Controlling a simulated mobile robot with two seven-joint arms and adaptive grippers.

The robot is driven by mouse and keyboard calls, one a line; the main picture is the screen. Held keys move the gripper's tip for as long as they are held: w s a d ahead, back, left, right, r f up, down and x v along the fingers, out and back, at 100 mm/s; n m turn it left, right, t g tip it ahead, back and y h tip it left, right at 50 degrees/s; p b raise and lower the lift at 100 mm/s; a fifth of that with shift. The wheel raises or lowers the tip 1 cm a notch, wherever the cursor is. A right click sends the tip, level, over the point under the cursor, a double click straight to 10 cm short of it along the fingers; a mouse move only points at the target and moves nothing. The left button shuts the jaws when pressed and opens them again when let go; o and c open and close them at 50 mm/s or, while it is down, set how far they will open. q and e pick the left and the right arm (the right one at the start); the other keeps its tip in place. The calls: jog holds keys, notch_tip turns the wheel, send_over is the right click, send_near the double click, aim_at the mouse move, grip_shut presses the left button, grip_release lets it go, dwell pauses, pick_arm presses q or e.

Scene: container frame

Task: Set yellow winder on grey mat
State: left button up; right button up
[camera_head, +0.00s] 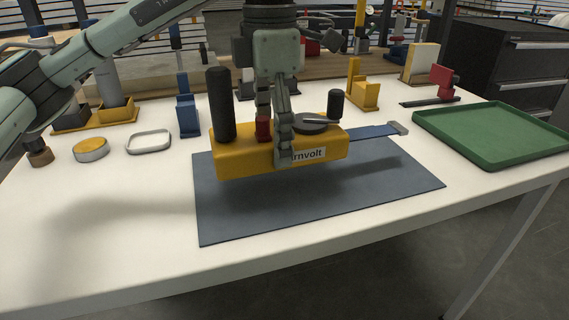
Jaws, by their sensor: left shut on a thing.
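The yellow winder (235,157) is a yellow block with a tall black handle, a dark round crank on top, a short black knob and a label partly hidden by a finger. A blue strap with a grey end runs out of its right side. My left gripper (274,148) comes down from above and is shut on the winder near its middle. The winder is over the grey mat (320,205), which lies flat on the white table. I cannot tell for sure whether its underside touches the mat. My right gripper does not show.
A green tray (497,112) lies at the table's right. A yellow holder (362,92) and a red-headed tool (441,78) stand behind. The table's front left is clear.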

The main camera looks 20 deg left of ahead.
aim_at(284, 182)
pick_arm(q)
jog(key=shift+w+d+f, duration=0.25)
jog(key=shift+d+f, duration=0.1)
jog(key=shift+d, duration=0.4)
jog(key=shift+f, duration=2.05)
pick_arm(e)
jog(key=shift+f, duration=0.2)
pick_arm(q)
jog(key=shift+f, duration=0.15)
jog(key=o, duration=1.8)
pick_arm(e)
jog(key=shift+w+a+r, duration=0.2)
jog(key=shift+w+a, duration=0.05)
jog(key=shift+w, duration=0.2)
pick_arm(q)
jog(key=shift+o, duration=0.2)
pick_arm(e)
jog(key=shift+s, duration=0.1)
pick_arm(q)
jog(key=shift+r, duration=0.2)
notch_tip(284, 182, up, 11)
jog(key=shift+p, duration=0.5)
jog(key=shift+r, duration=0.4)
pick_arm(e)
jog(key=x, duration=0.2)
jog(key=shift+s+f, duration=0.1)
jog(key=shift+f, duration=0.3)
